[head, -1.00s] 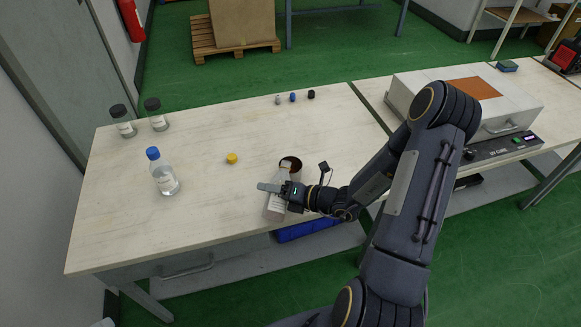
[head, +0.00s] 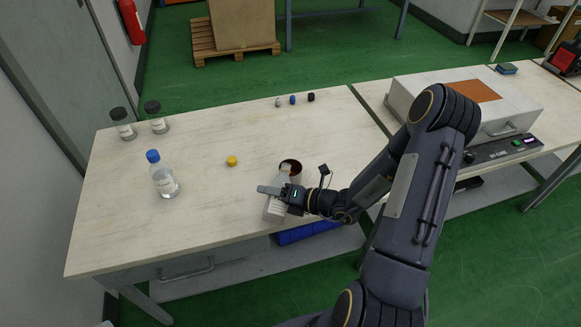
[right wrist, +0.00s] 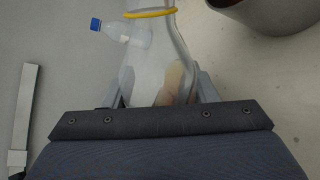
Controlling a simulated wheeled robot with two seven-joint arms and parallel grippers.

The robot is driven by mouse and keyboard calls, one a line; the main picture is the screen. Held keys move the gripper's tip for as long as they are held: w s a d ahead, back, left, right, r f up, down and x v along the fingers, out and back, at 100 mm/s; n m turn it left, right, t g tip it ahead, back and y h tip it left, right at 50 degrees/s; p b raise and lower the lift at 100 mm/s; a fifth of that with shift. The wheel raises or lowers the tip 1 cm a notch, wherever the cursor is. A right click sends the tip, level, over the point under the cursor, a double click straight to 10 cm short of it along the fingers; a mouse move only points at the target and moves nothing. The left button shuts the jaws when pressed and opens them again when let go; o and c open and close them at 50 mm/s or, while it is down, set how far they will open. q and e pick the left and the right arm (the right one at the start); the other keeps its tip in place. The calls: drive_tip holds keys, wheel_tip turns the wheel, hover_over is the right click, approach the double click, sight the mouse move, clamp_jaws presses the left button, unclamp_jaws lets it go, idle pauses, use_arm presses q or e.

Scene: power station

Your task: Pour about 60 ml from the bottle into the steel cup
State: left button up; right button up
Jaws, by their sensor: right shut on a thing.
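My right gripper (head: 278,191) is shut on a clear, labelled bottle (head: 275,209) near the front edge of the table. In the right wrist view the bottle (right wrist: 155,60) sits between the fingers, with a yellow ring at its open neck. It leans a little towards the steel cup. How much liquid it holds is not clear. The steel cup (head: 295,173) stands just behind the bottle, partly hidden by it and the gripper, with a dark inside. Its rim also shows at the upper right of the right wrist view (right wrist: 268,22). My left gripper is not in view.
A blue-capped bottle (head: 165,182) stands to the left, with two dark-capped jars (head: 124,130) behind it. A yellow cap (head: 232,161) lies on the table (head: 210,220). Several small caps (head: 292,100) lie at the back. A grey case (head: 460,95) is at the right.

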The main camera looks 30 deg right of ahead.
sight(274, 181)
idle(0.8)
drive_tip(key=shift+w+d+r+n+b, duration=0.1)
drive_tip(key=shift+w+d+n+b, duration=0.05)
drive_tip(key=shift+n+b, duration=0.4)
drive_tip(key=shift+w+d+r+n+t+h+b, duration=0.3)
drive_tip(key=shift+w+d+n+t+b, duration=0.15)
drive_tip(key=shift+n+b, duration=0.6)
drive_tip(key=shift+r+n+t, duration=0.25)
drive_tip(key=shift+r+n, duration=0.05)
drive_tip(key=shift+r, duration=0.55)
drive_tip(key=shift+w+d+n+b, duration=0.1)
drive_tip(key=shift+n+b, duration=0.2)
drive_tip(key=shift+b, duration=0.3)
drive_tip(key=f+n+b, duration=0.1)
drive_tip(key=b, duration=0.2)
drive_tip(key=shift+f+n+t+b, duration=0.1)
drive_tip(key=shift+n+t+b, duration=0.2)
drive_tip(key=shift+t+b, duration=0.1)
drive_tip(key=n+b, duration=0.1)
drive_tip(key=b, duration=0.1)
drive_tip(key=n+t+b, duration=0.1)
drive_tip(key=b, duration=0.1)
drive_tip(key=n+b, duration=0.1)
drive_tip(key=b, duration=0.1)
drive_tip(key=shift+s+a+r+n, duration=0.3)
drive_tip(key=shift+r+n, duration=0.05)
drive_tip(key=shift+n, duration=0.05)
drive_tip(key=shift+r+n+t+b, duration=0.15)
drive_tip(key=shift+n+t+b, duration=0.15)
drive_tip(key=shift+n+b, duration=0.3)
